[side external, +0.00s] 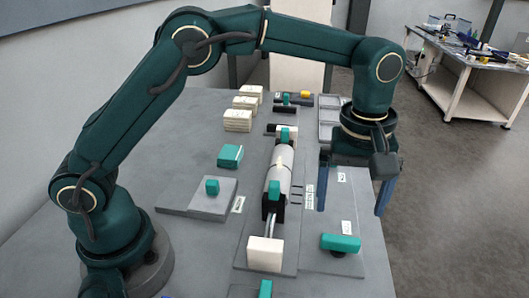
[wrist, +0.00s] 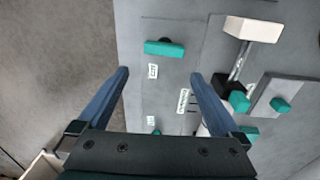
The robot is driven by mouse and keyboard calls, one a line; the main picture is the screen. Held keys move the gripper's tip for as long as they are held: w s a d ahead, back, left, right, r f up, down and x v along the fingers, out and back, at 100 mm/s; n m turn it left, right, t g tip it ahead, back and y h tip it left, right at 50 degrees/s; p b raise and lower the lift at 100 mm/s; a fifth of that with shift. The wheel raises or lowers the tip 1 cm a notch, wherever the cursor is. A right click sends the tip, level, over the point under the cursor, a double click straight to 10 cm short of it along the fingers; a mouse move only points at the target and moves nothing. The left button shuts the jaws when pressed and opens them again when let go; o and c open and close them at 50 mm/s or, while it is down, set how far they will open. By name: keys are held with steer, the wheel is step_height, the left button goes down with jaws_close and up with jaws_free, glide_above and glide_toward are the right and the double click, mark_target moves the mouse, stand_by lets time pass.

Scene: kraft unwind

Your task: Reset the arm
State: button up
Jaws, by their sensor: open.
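My gripper (side external: 351,205) is at the right of the side external view, pointing down above the right part of the grey table (side external: 110,205). Its two blue fingers are spread wide with nothing between them. In the wrist view my gripper (wrist: 160,75) is also open and empty. A light grey roll (side external: 279,172) lies in a stand to the left of my gripper. In the wrist view the roll is mostly hidden behind a finger.
A teal handle (side external: 341,242) sits near the table's right edge. A white block (side external: 265,254) stands at the front. A workbench (side external: 470,75) stands far right.

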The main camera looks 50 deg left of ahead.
steer(key=s+a+r+m+t, duration=0.1)
steer(key=s+a+r+t, duration=0.1)
steer(key=s+a+r, duration=0.3)
steer(key=s+a+r+t, duration=0.2)
steer(key=a+r, duration=0.3)
steer(key=r, duration=0.2)
steer(key=s+a+f+m+t, duration=0.1)
steer(key=s+a+f+m, duration=0.3)
steer(key=s, duration=0.5)
step_height(320, 180, down, 2)
steer(key=m, duration=0.3)
steer(key=shift+s+m, duration=0.3)
steer(key=shift+m, duration=0.1)
steer(key=shift+f, duration=0.1)
